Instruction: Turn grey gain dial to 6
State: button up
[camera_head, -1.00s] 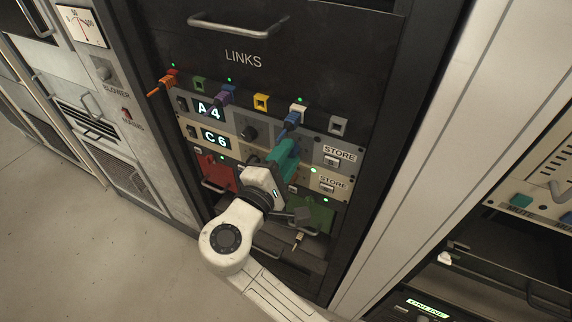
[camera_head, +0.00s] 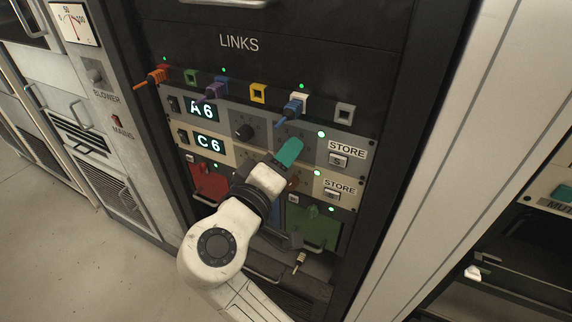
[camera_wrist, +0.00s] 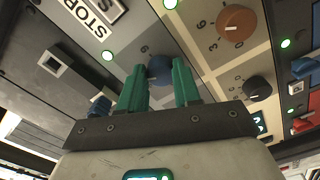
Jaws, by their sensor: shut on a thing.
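The gain dial (camera_wrist: 160,70) on the grey panel (camera_head: 350,145) is a round blue-grey knob in the wrist view. My gripper (camera_wrist: 158,74) has its teal fingers closed on either side of this dial. In the head view my gripper (camera_head: 287,153) covers the dial. The upper display (camera_head: 203,110) on the grey panel reads A 6. The lower display (camera_head: 207,142) on the cream panel reads C 6. A black knob (camera_head: 243,131) is to the left of my fingers on the grey panel.
An orange-brown dial (camera_wrist: 238,22) and a black knob (camera_wrist: 257,88) sit close by on the cream panel. Two STORE buttons (camera_head: 338,160) (camera_head: 332,195) are at the right. Coloured link plugs, including a blue one (camera_head: 291,110), stick out above.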

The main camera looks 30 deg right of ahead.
jog(key=shift+f+m, duration=0.15)
jog(key=shift+m, duration=0.25)
jog(key=o, duration=1.1)
jog(key=shift+c, duration=0.2)
jog(key=v, duration=1.1)
